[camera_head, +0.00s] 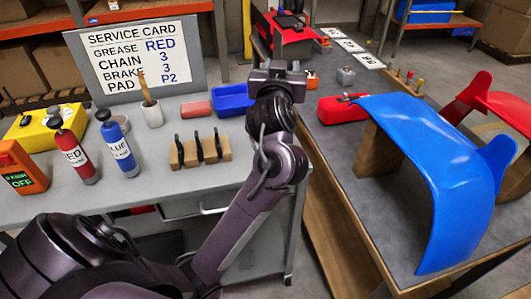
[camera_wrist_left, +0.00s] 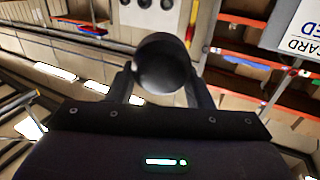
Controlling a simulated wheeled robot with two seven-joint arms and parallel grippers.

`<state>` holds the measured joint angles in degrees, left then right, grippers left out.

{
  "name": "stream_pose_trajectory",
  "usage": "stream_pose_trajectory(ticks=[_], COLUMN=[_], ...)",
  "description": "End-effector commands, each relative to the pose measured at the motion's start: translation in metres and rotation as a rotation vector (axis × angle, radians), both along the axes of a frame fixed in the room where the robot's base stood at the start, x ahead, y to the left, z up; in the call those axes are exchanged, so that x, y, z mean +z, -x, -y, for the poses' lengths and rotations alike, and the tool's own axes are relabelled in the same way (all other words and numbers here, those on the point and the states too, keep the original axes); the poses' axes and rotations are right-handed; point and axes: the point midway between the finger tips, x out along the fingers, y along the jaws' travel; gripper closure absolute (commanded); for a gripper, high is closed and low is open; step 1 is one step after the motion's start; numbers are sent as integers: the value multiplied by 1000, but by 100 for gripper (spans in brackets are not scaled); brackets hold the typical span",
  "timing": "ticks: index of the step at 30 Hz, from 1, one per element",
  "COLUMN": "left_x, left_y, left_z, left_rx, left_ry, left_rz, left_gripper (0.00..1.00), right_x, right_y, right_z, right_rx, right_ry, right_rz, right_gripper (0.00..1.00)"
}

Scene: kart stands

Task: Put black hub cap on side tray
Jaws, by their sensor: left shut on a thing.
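My left gripper (camera_head: 277,68) is raised beyond the right edge of the grey bench, and its arm comes in from the lower left. In the left wrist view the two fingers (camera_wrist_left: 160,85) are shut on a round, dark, glossy black hub cap (camera_wrist_left: 162,62). In the head view I cannot make out the cap behind the gripper. My right gripper is not in view.
The bench (camera_head: 200,185) holds red (camera_head: 77,156) and blue (camera_head: 122,152) bottles, a wooden rack (camera_head: 190,153), a cup (camera_head: 152,115) and a service card (camera_head: 138,58). On the right table (camera_head: 345,185) stand a red toolbox (camera_head: 342,108) and a large blue fender (camera_head: 435,150).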

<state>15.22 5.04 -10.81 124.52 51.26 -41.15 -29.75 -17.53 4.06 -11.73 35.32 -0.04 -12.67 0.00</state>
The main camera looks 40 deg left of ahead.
Motion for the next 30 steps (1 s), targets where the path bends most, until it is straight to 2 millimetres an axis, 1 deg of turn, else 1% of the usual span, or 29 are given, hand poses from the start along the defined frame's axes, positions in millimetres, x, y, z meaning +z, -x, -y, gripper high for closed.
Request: stream_pose_trajectory(ticks=[2,5,10,12,13,15,18,21,26,30], left_x=[-5,-22,-68,-87,-95,-112,-134,-147,-157,-173], left_y=[-2,-2,-1,-1,-1,-1,-1,-1,-1,-1], left_z=[0,-1,-1,-1,0,-1,0,0,0,0], left_rx=[-2,-1,-2,-2,-3,-3,-3,-4,-4,-4], left_ry=[0,-4,-5,-4,-4,-5,-4,-3,-2,-3], left_rz=[-2,-6,-10,-9,-8,-8,-5,-3,0,-4], left_gripper=[81,81,81,81,81,81,81,81,81,81], right_x=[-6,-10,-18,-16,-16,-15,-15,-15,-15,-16], right_y=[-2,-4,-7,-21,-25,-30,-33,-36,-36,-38], right_z=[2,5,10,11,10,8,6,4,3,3], right_rx=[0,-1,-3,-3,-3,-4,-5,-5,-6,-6], right_ry=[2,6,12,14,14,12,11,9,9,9], right_rz=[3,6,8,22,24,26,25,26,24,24], right_gripper=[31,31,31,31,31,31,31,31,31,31])
